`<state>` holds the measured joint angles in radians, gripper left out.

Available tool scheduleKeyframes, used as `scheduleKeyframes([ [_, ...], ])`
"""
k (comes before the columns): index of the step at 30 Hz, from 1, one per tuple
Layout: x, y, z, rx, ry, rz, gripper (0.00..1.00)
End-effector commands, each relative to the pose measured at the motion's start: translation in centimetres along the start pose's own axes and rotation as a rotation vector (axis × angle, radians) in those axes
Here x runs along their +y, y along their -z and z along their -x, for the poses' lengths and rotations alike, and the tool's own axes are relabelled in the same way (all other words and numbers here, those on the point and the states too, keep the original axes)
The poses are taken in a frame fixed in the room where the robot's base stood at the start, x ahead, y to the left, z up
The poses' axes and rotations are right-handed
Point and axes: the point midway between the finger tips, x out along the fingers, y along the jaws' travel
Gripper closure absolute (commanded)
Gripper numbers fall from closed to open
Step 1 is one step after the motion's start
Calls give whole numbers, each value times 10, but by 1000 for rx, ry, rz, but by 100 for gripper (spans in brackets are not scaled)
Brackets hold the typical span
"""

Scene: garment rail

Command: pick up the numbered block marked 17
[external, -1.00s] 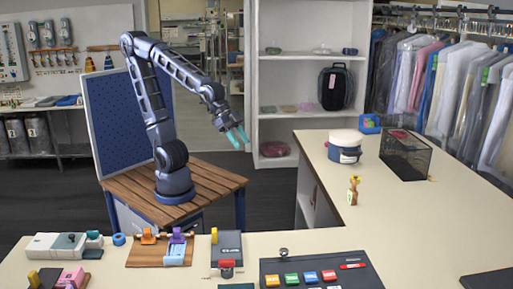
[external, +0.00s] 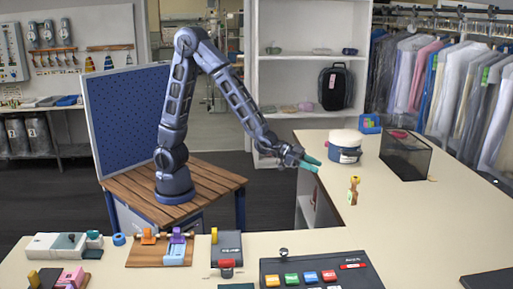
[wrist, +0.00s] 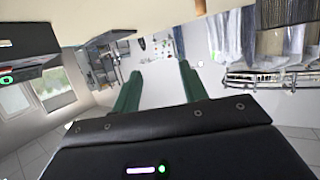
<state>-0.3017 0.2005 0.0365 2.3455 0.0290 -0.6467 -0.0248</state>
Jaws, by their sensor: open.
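My gripper (external: 312,165) is open and empty, with teal fingers reaching out near the left edge of the right-hand counter. A small upright yellow item (external: 353,190) with a darker patch stands on that counter, to the right of and a little below the fingertips in the picture, apart from them. I cannot read a 17 on it or on any other thing. In the wrist view, the two green fingers (wrist: 160,70) are spread apart with nothing between them. A small tan piece (wrist: 200,7) shows at the top edge there; I cannot tell what it is.
A round white-and-blue container (external: 345,147) and a dark mesh box (external: 405,157) stand farther back on the counter (external: 440,225). A panel with several coloured buttons (external: 320,270) lies on the front bench. Covered garments hang at the right. The counter's middle is clear.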

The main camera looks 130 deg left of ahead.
Motion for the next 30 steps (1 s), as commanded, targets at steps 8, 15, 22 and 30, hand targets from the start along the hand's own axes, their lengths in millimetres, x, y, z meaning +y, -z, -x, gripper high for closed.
scheduleKeyframes([
  [8,-43,-35,-52,151,53,11,57],
  [15,-75,-64,-78,272,88,13,57],
  [22,-88,-76,-86,326,102,12,57],
  [30,-91,-66,-117,331,102,12,57],
])
